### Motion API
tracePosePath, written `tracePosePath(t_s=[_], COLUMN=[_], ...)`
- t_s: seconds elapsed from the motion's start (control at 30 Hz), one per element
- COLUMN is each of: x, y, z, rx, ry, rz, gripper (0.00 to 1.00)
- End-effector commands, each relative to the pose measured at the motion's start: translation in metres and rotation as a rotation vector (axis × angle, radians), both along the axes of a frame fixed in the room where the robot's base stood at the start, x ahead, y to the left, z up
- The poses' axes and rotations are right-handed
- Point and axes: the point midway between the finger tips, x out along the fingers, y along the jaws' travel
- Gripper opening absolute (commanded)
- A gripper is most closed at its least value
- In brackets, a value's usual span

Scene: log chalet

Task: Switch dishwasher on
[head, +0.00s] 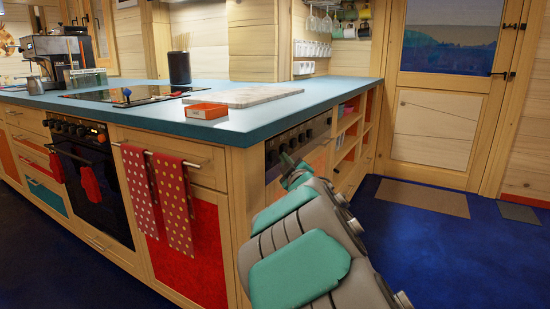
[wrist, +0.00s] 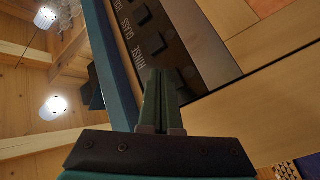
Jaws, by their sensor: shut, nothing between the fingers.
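The dishwasher's control panel (head: 297,139) is a dark strip with several black buttons, set under the worktop on the end side of the counter. In the wrist view the panel (wrist: 203,40) runs diagonally, with labels such as "RINSE" and "GLASS" beside its square black buttons (wrist: 158,42). My gripper (head: 286,160) is at the left part of the panel in the head view. In the wrist view my gripper's fingers (wrist: 156,75) are together and empty, with their tips close to the panel near the "RINSE" label. I cannot tell whether they touch it.
The blue worktop (head: 335,90) overhangs the panel. A marble board (head: 243,97) and an orange tray (head: 207,111) lie near its corner. Open shelves (head: 347,140) stand right of the dishwasher.

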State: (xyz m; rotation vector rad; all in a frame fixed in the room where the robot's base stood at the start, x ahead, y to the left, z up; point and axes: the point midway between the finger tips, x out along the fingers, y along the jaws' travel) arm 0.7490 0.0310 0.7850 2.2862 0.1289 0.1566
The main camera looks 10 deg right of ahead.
Motion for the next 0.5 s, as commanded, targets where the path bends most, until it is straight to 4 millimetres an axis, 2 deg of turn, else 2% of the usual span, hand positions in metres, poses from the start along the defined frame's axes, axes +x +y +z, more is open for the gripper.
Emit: tracePosePath(t_s=[0.5], x=[0.0038], y=[0.006], z=[-0.0001], rx=[0.0], ry=[-0.002], rz=[0.002], gripper=[0.0])
